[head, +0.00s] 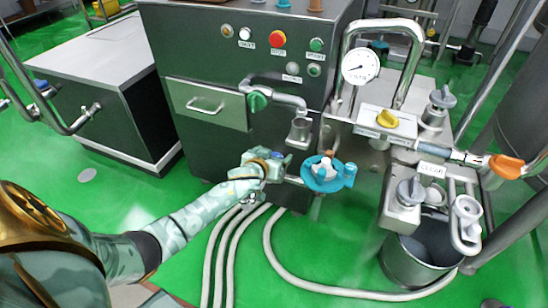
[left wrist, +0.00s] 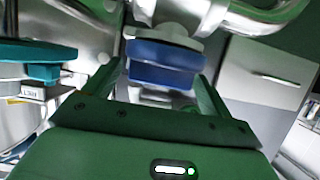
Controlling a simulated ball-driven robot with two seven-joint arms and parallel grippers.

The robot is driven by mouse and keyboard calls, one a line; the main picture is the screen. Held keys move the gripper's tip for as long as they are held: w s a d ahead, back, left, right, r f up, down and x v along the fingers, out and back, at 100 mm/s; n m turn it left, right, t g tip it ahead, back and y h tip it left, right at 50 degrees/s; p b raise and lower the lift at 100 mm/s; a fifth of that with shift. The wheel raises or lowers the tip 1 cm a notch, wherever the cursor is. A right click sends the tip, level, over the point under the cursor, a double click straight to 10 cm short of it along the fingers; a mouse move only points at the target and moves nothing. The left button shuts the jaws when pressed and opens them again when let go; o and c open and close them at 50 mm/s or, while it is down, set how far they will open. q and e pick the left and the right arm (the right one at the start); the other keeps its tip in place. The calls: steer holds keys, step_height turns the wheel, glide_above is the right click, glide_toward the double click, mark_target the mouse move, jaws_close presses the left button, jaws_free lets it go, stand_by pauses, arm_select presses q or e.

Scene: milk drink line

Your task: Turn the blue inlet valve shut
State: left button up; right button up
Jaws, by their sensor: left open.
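In the left wrist view a dark blue valve handle (left wrist: 165,65) under a pale collar sits between the fingers of my left gripper (left wrist: 155,80). The fingers are open on either side of it, and I see no firm grip on it. In the head view the left gripper (head: 276,165) is low in front of the machine, hiding most of what lies between its fingers. A lighter blue handwheel (head: 328,172) stands just to its right, apart from it. A teal wheel (left wrist: 40,58) shows at left in the wrist view. My right gripper is out of view.
A green-handled valve (head: 258,101) on a bent pipe is above the gripper. A pressure gauge (head: 360,67), a yellow knob (head: 387,118) and a steel bucket (head: 415,260) stand to the right. Pale hoses (head: 222,255) run across the green floor below.

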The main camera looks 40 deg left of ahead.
arm_select(q)
steer(key=c, duration=1)
